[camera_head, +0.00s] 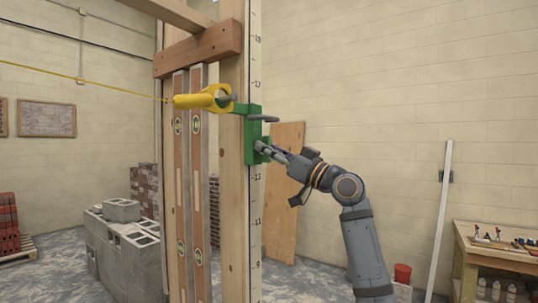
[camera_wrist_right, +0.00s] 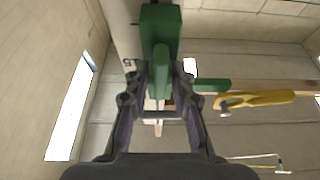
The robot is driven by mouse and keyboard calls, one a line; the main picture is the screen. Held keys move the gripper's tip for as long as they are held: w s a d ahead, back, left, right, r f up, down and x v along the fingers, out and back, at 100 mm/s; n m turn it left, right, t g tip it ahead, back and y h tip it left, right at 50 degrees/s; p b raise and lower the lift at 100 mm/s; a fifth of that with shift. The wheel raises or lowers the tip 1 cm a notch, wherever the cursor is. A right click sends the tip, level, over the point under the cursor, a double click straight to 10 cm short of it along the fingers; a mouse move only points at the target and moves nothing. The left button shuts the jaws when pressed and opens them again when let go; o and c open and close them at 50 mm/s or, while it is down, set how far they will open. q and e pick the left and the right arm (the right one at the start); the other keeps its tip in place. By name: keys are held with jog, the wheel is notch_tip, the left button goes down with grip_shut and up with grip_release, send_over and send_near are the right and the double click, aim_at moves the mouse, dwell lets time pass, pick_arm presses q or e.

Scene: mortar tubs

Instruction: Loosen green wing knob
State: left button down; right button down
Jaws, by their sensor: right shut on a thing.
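A green clamp block (camera_head: 251,138) sits on the wooden post beside its numbered scale strip. In the right wrist view its green body (camera_wrist_right: 161,18) is at the top centre. The green wing knob (camera_head: 262,147) is at the clamp's lower right, largely covered by the fingertips. In the right wrist view the knob (camera_wrist_right: 160,58) stands between the two fingers. My right gripper (camera_head: 272,151) reaches in from the right and is shut on the knob; its fingers also show in the right wrist view (camera_wrist_right: 160,80). My left gripper is in neither view.
A yellow line holder (camera_head: 195,101) hangs on the clamp's arm, with a taut yellow string (camera_head: 80,78) running left. Two spirit levels (camera_head: 197,150) lean against the frame at left. Grey blocks (camera_head: 125,240) stand at left. A workbench (camera_head: 500,250) is at far right.

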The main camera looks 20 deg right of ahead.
dwell(0.3)
jog(key=c, duration=1.1)
grip_release()
jog(key=shift+v, duration=5.95)
jog(key=shift+d, duration=0.1)
